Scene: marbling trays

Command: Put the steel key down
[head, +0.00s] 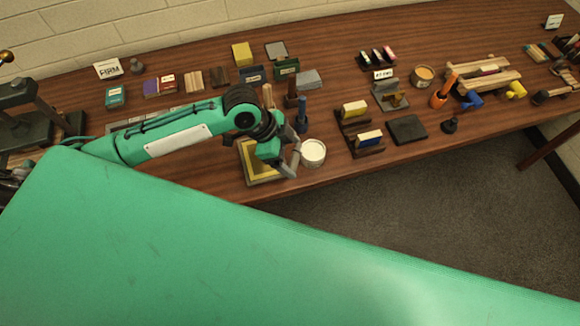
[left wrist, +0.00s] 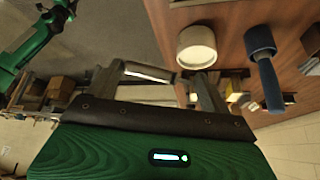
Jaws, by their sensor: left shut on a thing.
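The key lies crosswise between the fingertips. In the head view I cannot make out the key at the gripper.
The white pot (left wrist: 197,47) and a blue-handled tool (left wrist: 262,45) stand close to the left gripper. Two wooden holders with yellow and blue blocks (head: 355,109) and a dark slab (head: 408,129) are to the right. Bare tabletop (head: 345,172) lies right of the pot.

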